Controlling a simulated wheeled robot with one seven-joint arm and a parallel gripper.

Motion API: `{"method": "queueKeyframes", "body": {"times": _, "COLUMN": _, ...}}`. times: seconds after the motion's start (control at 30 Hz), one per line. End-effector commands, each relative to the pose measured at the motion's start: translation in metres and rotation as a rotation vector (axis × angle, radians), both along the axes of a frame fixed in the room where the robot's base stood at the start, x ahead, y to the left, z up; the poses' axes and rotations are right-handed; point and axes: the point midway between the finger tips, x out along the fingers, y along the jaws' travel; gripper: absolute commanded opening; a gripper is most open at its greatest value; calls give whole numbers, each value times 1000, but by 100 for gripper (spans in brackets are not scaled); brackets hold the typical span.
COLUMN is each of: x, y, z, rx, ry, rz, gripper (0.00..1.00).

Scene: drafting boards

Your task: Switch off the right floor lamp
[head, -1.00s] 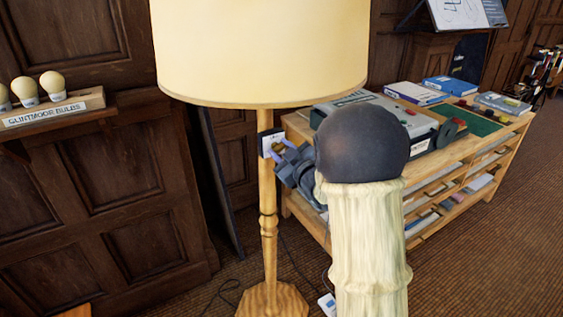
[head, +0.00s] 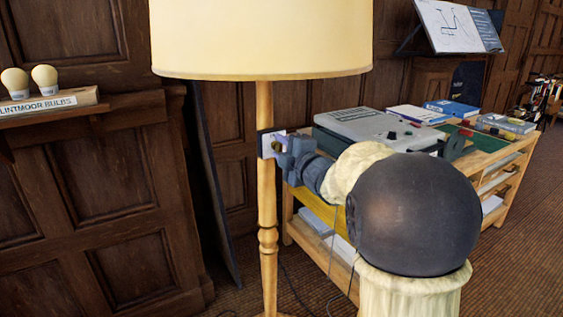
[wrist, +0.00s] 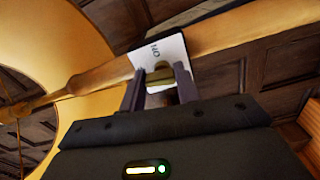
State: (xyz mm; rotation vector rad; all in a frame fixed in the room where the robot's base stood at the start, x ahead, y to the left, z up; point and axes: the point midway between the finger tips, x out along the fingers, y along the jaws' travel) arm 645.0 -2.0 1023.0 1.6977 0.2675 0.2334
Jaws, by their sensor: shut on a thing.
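A floor lamp (head: 266,215) with a turned wooden pole and a large cream shade (head: 262,38) stands in front of me. A small switch plate (head: 268,143) is on its pole below the shade; in the wrist view the white plate (wrist: 172,52) bears partly readable lettering. My gripper (head: 285,148) is at the plate, reaching from the right. In the wrist view my gripper (wrist: 160,82) is shut on a brass-coloured switch knob (wrist: 160,77) between its two fingers. The lamp's base is mostly cut off at the bottom of the head view.
A wooden shelf unit (head: 496,168) with a grey case (head: 365,125) and books stands behind my arm at the right. A ledge with bulbs (head: 45,78) is at the left. A tilted drawing board (head: 458,28) is at the back. Cords hang near the pole.

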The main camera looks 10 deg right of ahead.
Motion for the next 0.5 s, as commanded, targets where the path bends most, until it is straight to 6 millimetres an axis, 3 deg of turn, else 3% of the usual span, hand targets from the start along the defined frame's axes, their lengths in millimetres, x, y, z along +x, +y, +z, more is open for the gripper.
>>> {"method": "queueKeyframes", "body": {"times": 0.03, "x": 0, "y": 0, "z": -7, "rx": -28, "ry": -4, "rz": 0, "gripper": 9}}
{"method": "queueKeyframes", "body": {"times": 0.5, "x": 0, "y": 1, "z": -4, "rx": -154, "ry": -41, "rz": 1, "gripper": 9}}
